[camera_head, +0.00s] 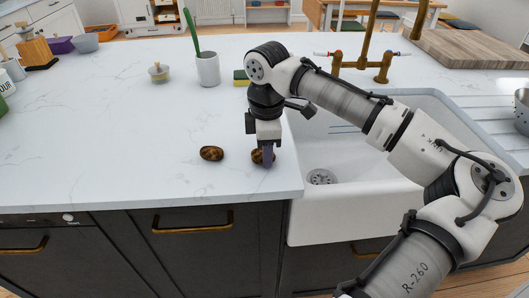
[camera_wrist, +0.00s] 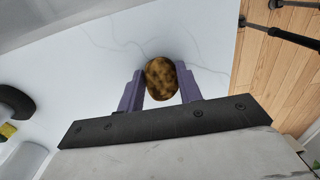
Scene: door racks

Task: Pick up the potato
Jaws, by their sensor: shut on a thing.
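A brown mottled potato (camera_wrist: 161,78) sits between the two purple fingers of my gripper (camera_wrist: 160,88) in the wrist view, with a finger against each side. In the head view, my gripper (camera_head: 267,153) points down at the counter's front edge beside the sink. The potato (camera_head: 257,156) there is partly hidden behind a finger. It is at or very near the counter top; I cannot tell whether it touches. A second brown, potato-like item (camera_head: 211,153) lies on the counter to the left, apart from my gripper.
The white sink (camera_head: 350,190) opens just right of my gripper, with a brass tap (camera_head: 362,65) behind it. A white cup (camera_head: 207,69) with a green handle and a small jar (camera_head: 159,72) stand farther back. The counter (camera_head: 100,140) at left is clear.

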